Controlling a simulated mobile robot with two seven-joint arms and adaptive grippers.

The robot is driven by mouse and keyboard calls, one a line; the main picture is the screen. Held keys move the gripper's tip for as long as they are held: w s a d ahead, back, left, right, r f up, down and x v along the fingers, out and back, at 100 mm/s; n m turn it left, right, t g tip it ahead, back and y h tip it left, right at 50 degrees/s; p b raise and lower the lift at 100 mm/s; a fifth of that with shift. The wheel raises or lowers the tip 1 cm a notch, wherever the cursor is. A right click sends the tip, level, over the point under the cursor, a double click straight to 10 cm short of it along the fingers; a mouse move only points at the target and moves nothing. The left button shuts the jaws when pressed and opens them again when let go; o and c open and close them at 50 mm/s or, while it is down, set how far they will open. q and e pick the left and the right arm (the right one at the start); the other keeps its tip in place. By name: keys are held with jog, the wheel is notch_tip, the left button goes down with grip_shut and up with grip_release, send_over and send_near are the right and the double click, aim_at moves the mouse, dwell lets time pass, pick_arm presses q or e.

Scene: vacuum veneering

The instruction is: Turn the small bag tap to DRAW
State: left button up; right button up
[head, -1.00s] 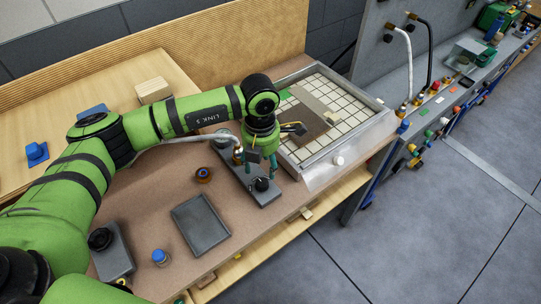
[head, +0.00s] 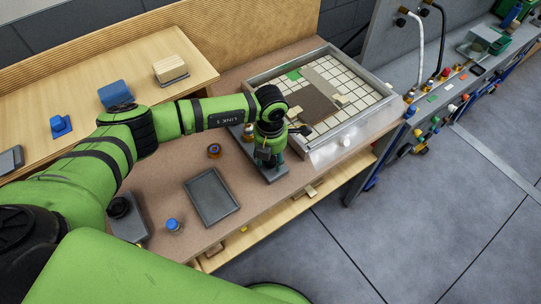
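My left gripper (head: 269,162) points down over a narrow grey base plate (head: 277,179) on the brown bench. A brass fitting (head: 248,131) shows just left of the wrist, at the back end of the plate. My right gripper is not in view.
The gridded vacuum bed (head: 364,103) with a brown sheet (head: 312,104) lies just right of the gripper. A grey tray (head: 212,197), an orange-and-dark round item (head: 214,151) and a blue-capped jar (head: 173,225) stand left. The bench's front edge is close.

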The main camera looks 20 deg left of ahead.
pick_arm(q)
jog(key=c, duration=0.6)
jog(key=shift+f+m+b, duration=0.2)
jog(key=shift+m+b, duration=0.3)
jog(key=shift+b, duration=0.25)
jog(key=m+b, duration=0.9)
jog(key=b, duration=0.3)
jog(key=shift+f, duration=0.15)
jog(key=shift+s+r+m+b, duration=0.1)
jog(key=shift+r+m+b, duration=0.1)
jog(key=shift+m+b, duration=1.1)
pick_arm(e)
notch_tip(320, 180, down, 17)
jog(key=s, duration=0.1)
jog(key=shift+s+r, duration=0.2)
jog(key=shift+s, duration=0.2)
pick_arm(q)
jog(key=o, duration=1.2)
jog(key=shift+c, duration=0.2)
jog(key=shift+r, duration=0.1)
